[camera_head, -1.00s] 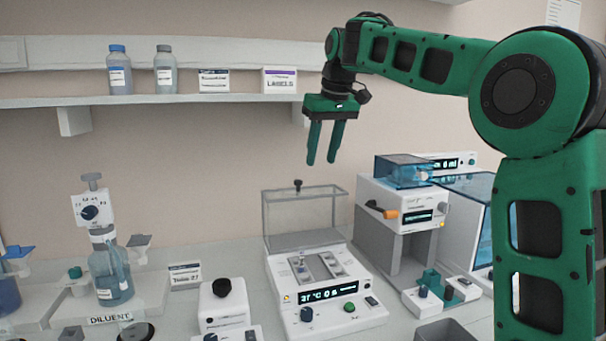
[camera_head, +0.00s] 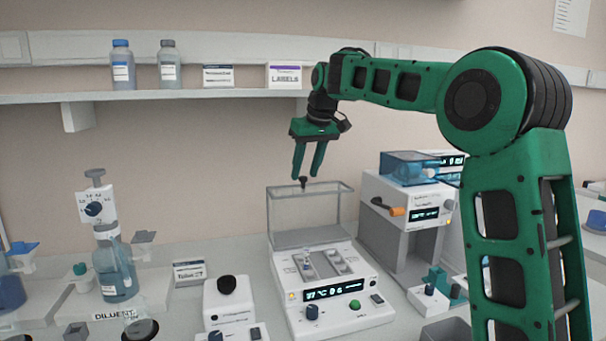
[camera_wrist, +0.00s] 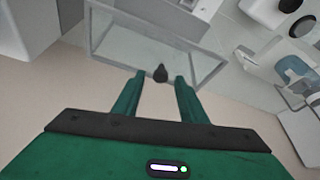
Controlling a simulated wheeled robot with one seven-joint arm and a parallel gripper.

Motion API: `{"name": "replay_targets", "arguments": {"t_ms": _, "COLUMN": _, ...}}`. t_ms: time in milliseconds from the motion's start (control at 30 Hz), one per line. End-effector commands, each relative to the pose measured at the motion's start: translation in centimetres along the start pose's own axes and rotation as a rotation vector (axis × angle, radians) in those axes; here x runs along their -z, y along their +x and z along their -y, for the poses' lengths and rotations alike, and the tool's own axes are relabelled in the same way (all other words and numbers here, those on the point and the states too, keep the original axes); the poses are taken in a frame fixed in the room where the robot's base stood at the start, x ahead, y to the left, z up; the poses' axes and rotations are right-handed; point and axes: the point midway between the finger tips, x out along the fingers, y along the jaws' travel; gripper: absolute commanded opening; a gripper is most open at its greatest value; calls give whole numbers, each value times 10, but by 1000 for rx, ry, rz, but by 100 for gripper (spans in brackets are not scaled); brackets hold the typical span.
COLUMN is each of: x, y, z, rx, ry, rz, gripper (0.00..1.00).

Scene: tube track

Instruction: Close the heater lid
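The heater (camera_head: 330,313) is a white unit with a lit display and a tube block, standing on the bench in the head view. Its clear lid (camera_head: 310,216) stands raised upright at the back, with a small black knob (camera_head: 303,182) on its top edge. The lid also shows in the wrist view (camera_wrist: 150,50), with the knob (camera_wrist: 160,73) between and just beyond the fingertips. My gripper (camera_head: 306,177) is open and empty. Its fingers point down at the knob, with the tips close to it. I cannot tell whether they touch it. The gripper also shows in the wrist view (camera_wrist: 157,80).
A white device with a blue cover (camera_head: 405,190) and orange lever stands right of the heater. A white unit with a black knob (camera_head: 228,302) and a diluent bottle (camera_head: 115,268) stand to the left. A shelf (camera_head: 200,96) with bottles and boxes runs behind.

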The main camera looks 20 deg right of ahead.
Motion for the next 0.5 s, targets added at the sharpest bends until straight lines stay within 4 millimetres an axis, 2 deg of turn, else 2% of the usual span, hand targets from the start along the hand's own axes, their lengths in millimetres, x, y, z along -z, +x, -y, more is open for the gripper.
{"name": "replay_targets", "arguments": {"t_ms": 367, "x": 0, "y": 7, "z": 0, "rx": 0, "ry": 0, "rz": 0, "gripper": 38}}
{"name": "replay_targets", "arguments": {"t_ms": 400, "x": 0, "y": 7, "z": 0, "rx": 0, "ry": 0, "rz": 0, "gripper": 36}}
{"name": "replay_targets", "arguments": {"t_ms": 500, "x": 0, "y": 7, "z": 0, "rx": 0, "ry": 0, "rz": 0, "gripper": 12}}
